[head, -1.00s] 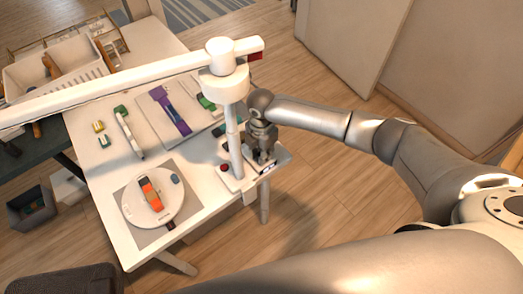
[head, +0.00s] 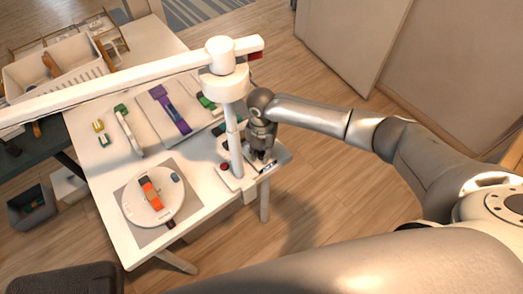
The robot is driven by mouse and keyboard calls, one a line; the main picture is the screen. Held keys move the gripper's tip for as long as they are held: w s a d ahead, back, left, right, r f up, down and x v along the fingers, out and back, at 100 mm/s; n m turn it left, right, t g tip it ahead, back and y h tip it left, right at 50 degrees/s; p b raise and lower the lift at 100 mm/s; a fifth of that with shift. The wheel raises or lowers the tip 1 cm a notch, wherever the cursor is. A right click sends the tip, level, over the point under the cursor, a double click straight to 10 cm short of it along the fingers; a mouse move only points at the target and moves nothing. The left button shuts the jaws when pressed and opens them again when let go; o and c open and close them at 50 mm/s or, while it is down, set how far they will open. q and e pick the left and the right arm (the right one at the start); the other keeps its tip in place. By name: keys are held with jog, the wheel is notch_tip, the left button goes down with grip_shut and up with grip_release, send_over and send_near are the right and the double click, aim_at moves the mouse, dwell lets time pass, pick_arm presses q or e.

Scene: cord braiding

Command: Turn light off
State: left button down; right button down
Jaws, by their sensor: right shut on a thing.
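A white lamp (head: 225,83) stands at the right corner of the white table. Its post rises from a flat white base (head: 232,183), and its long arm (head: 110,83) reaches left over the table. A dark red knob (head: 224,167) sits on the left of the base. My right gripper (head: 261,159) points down over the right part of the base, beside the post. Its fingers are close together on a small part there, which they mostly hide. My left gripper is out of view.
A round white disc (head: 135,207) carries an orange strap on a grey mat. A purple band (head: 171,110) lies on a pale board behind. Several small green and yellow pieces lie at left. A white crate (head: 30,72) stands at the back left.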

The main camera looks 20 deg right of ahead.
aim_at(261, 153)
jog(key=c, duration=1.3)
grip_release()
jog(key=shift+o, duration=0.2)
notch_tip(261, 153, up, 12)
